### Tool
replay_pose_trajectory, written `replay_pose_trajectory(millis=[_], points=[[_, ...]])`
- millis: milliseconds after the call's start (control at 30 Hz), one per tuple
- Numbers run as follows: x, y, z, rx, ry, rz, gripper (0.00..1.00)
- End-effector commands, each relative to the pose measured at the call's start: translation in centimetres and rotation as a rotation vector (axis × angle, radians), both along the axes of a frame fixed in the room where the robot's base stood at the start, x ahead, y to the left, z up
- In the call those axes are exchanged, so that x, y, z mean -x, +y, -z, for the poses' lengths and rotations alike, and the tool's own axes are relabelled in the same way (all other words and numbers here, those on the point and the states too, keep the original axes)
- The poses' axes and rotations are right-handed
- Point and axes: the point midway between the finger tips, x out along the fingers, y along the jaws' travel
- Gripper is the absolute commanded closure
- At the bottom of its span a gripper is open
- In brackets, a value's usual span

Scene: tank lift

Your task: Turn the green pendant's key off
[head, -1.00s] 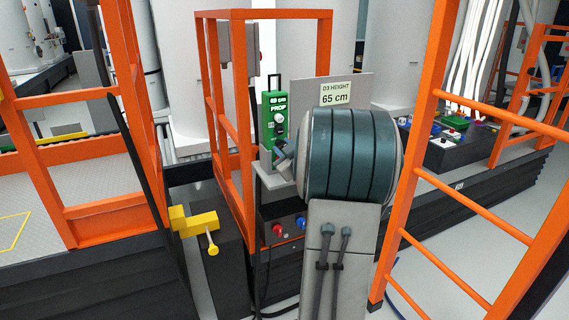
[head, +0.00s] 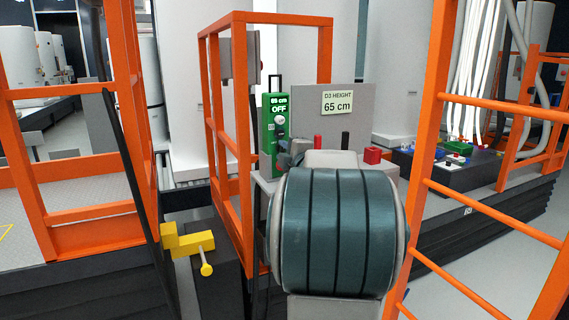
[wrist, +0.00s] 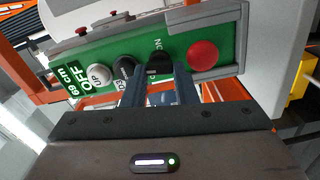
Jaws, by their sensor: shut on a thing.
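In the wrist view the pendant (wrist: 183,62) fills the top, with a white UP button (wrist: 97,75), a dark button (wrist: 124,67) and a red button (wrist: 203,54). The black key (wrist: 159,62) sits between the dark and red buttons. My gripper (wrist: 161,80) is shut on the key, with its fingers on either side. In the head view the fingers (head: 291,158) are mostly hidden by my wrist.
A sign (head: 337,102) reads "D3 HEIGHT 65 cm" beside the pendant. Orange rails (head: 243,130) stand close on the left, and an orange ladder frame (head: 430,110) on the right. A yellow lever (head: 190,243) is at lower left. A red block (head: 372,155) lies behind my arm.

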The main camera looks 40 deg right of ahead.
Motion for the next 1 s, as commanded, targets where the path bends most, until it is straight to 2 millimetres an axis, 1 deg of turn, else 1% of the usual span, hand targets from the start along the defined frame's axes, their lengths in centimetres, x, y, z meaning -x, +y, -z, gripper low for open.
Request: replay_pose_trajectory(millis=[33, 200, 400, 900, 933, 1000], points=[[-0.01, 0.05, 0.32, 0.029, 0.006, -0.001, 0.97], [-0.02, 0.08, 0.20, 0.109, 0.025, -0.002, 0.97], [-0.01, 0.06, 0.10, 0.158, 0.037, -0.001, 0.97], [0.00, 0.01, 0.04, 0.173, 0.042, 0.000, 0.97], [0.00, 0.02, 0.04, 0.172, 0.041, -0.001, 0.69], [0.00, 0.02, 0.04, 0.172, 0.041, -0.001, 0.52]])
